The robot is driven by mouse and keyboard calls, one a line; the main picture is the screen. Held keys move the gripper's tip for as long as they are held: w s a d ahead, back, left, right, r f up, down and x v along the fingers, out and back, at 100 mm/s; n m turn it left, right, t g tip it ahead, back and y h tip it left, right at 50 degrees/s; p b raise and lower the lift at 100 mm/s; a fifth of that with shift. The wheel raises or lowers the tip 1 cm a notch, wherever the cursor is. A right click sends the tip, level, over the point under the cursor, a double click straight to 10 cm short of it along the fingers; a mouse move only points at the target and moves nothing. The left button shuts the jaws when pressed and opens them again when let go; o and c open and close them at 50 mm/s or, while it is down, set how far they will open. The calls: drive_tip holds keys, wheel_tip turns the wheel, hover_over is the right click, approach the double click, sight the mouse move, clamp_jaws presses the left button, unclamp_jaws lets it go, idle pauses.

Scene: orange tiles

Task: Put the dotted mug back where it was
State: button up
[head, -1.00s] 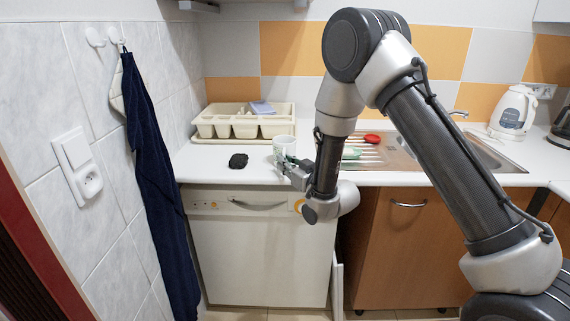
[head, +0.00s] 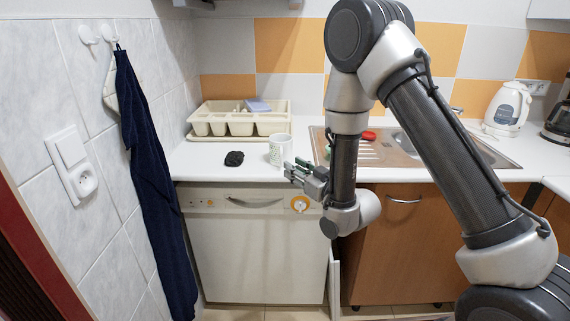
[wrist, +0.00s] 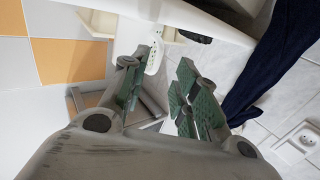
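The dotted mug (head: 280,151) is white and stands upright on the white counter near its front edge, in front of the cutlery tray. In the wrist view the mug (wrist: 154,58) shows as a pale shape with dark dots, beyond the fingers. My gripper (head: 296,168) is just right of and in front of the mug. In the wrist view the green-padded fingers of my gripper (wrist: 158,72) are spread apart with nothing held between them. The mug looks clear of the fingers.
A cream cutlery tray (head: 215,127) stands behind the mug. A small black item (head: 234,158) lies to its left. The sink (head: 400,152), with a red item (head: 369,135), and a white kettle (head: 507,108) are to the right. A dark towel (head: 150,170) hangs at left.

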drive_tip(key=s+d+r+m+g+h, duration=0.2)
drive_tip(key=d+r+h, duration=0.3)
drive_tip(key=d, duration=0.5)
drive_tip(key=s+d+r+m+g+h, duration=0.1)
drive_tip(key=s+d+r+m+h, duration=0.15)
drive_tip(key=d+r, duration=0.6)
drive_tip(key=s+d+r+m+g+h, duration=0.1)
drive_tip(key=s+d, duration=0.5)
drive_tip(key=s, duration=0.8)
drive_tip(key=s+d+r+m+g+h, duration=0.2)
drive_tip(key=s+d+g, duration=0.4)
drive_tip(key=s, duration=0.8)
drive_tip(key=shift+d+r, duration=0.5)
